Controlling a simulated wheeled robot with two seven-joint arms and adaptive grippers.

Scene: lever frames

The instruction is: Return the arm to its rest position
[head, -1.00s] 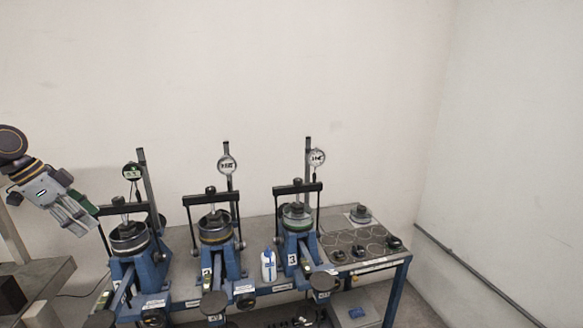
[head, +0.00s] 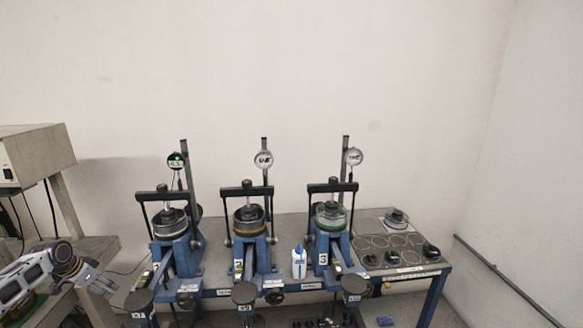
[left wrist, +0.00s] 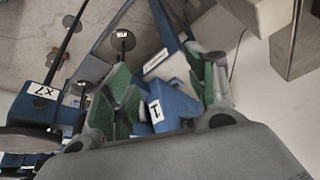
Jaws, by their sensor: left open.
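My left gripper (head: 100,284) shows at the lower left of the head view, on my grey arm coming in from the left. In the left wrist view its green-padded fingers (left wrist: 165,88) are spread, with nothing held between them. Three blue lever frames stand in a row on a table: the left one (head: 178,256), the middle one marked 2 (head: 258,254) and the right one marked 3 (head: 326,248). The gripper is left of and apart from the left frame in the head view. Beyond the fingers in the wrist view is a blue part with a label 1 (left wrist: 157,111). My right gripper is out of view.
A grey bench (head: 98,246) with a beige box (head: 38,153) on a post stands at the left, close to my left arm. A white bottle (head: 299,262) stands between frames 2 and 3. Dark weights (head: 431,251) lie on the table's right end (head: 420,268).

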